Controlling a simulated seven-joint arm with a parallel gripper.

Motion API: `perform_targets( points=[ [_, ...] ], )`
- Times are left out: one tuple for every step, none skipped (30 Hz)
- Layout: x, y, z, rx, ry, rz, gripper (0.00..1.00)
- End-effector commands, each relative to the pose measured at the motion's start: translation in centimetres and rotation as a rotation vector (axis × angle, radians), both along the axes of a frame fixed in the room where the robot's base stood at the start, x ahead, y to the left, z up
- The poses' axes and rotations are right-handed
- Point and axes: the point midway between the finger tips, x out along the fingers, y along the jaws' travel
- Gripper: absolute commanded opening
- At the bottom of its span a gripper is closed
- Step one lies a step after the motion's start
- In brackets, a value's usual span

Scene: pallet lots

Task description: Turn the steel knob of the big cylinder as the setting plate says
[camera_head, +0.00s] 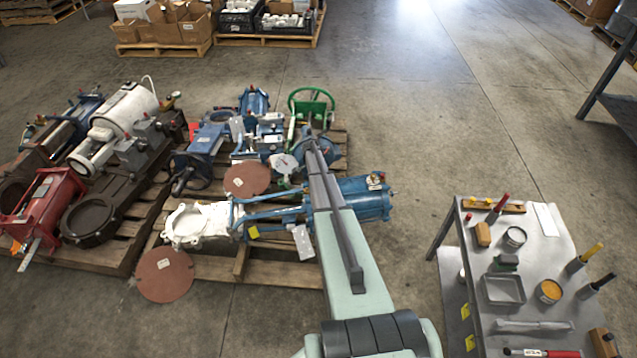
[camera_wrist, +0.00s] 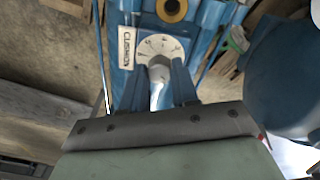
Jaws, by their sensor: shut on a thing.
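In the wrist view, a steel knob (camera_wrist: 158,70) sits on a round white dial (camera_wrist: 158,46) with small marks, on a blue body. A plate reading CUSHION (camera_wrist: 127,47) is beside the dial. My gripper (camera_wrist: 157,85) has its two fingers around the knob and is shut on it. The dial's marks are too small to read surely. In the head view, my arm reaches over the pallet and hides the fingertips and the knob. A large blue cylinder (camera_head: 363,197) lies right of my arm. I cannot tell which tag is the setting plate.
Red discs (camera_head: 165,275), a white valve (camera_head: 200,222) and a green handwheel (camera_head: 311,103) crowd the pallet (camera_head: 280,270). A blue rounded body (camera_wrist: 285,70) stands close right of my gripper. A steel table (camera_head: 470,300) with tools stands at right. Floor between is clear.

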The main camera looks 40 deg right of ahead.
Motion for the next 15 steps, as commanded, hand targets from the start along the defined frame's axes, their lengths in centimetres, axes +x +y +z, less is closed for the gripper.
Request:
perform_targets(
  points=[
    [-0.04,0.08,0.07,0.001,0.0,-0.015,0.0],
    [-0.04,0.08,0.07,0.001,0.0,-0.024,0.0],
    [-0.04,0.09,0.08,0.0,-0.001,-0.035,0.0],
    [-0.04,0.09,0.08,0.0,-0.002,-0.041,0.0],
    [-0.04,0.09,0.08,0.0,-0.001,-0.046,0.0],
    [-0.04,0.1,0.07,0.0,-0.002,-0.053,0.0],
    [-0.04,0.1,0.08,-0.001,-0.003,-0.057,0.0],
    [-0.04,0.1,0.07,-0.001,-0.002,-0.06,0.0],
    [-0.04,0.1,0.08,0.0,-0.003,-0.063,0.0],
    [-0.04,0.11,0.08,0.0,-0.003,-0.065,0.0],
    [-0.04,0.11,0.08,0.0,-0.003,-0.066,0.0],
    [-0.04,0.11,0.08,0.0,-0.003,-0.067,0.0],
    [-0.04,0.12,0.08,0.0,-0.003,-0.067,0.0],
    [-0.04,0.12,0.08,0.0,-0.003,-0.067,0.0],
    [-0.04,0.12,0.08,0.0,-0.003,-0.067,0.0]
  ],
)
